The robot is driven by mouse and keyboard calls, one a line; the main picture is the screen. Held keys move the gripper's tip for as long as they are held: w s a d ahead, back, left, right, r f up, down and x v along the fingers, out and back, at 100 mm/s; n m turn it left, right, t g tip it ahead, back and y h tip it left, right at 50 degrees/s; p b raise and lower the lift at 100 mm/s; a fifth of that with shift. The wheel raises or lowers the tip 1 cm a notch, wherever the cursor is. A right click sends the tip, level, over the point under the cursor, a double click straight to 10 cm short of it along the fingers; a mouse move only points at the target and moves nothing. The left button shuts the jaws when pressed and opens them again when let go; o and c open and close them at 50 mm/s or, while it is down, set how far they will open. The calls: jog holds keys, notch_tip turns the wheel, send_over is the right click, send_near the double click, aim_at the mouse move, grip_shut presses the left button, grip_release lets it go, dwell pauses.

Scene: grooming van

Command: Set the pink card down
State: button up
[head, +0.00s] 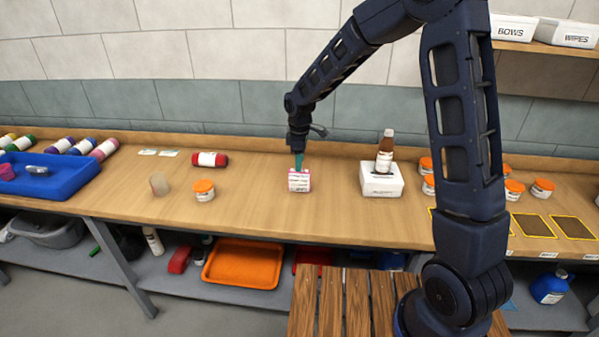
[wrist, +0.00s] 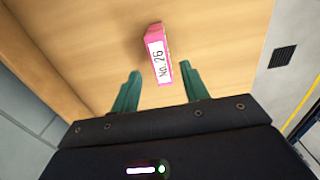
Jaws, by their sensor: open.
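The pink card (head: 299,180) looks like a small pink block with a white label and stands on the wooden bench, near the middle of the head view. In the wrist view the pink card (wrist: 158,52) shows a label reading "No. 26". My gripper (head: 299,162) is just above it, pointing down. In the wrist view my gripper's green fingers (wrist: 160,71) are apart, one on each side of the card's near end, with gaps visible. Whether the card's underside fully touches the bench is hidden.
On the bench (head: 250,215), an orange-lidded jar (head: 204,190) and a red bottle (head: 210,159) stand or lie left of the card. A white box (head: 381,180) with a brown bottle (head: 385,150) is to the right. A blue tray (head: 45,180) is far left. Bench around the card is clear.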

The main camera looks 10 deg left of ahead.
jog(key=shift+r, duration=1.25)
jog(key=shift+d+r, duration=0.1)
jog(key=shift+d, duration=0.05)
jog(key=s+d+r+m+t, duration=0.1)
jog(key=s+d+r+m, duration=0.25)
jog(key=d+r, duration=0.55)
jog(key=s+d+r+m+t, duration=0.15)
jog(key=d+r+m, duration=0.35)
jog(key=d, duration=0.8)
jog(key=s+d+r+m+t, duration=0.1)
jog(key=s+d+m, duration=0.3)
jog(key=s+d, duration=0.4)
jog(key=s+d+r+m+t, duration=0.1)
jog(key=s+d+r+m, duration=0.2)
jog(key=s+d+m, duration=0.2)
jog(key=s+d, duration=0.3)
jog(key=s, duration=0.1)
jog(key=shift+s+d, duration=0.35)
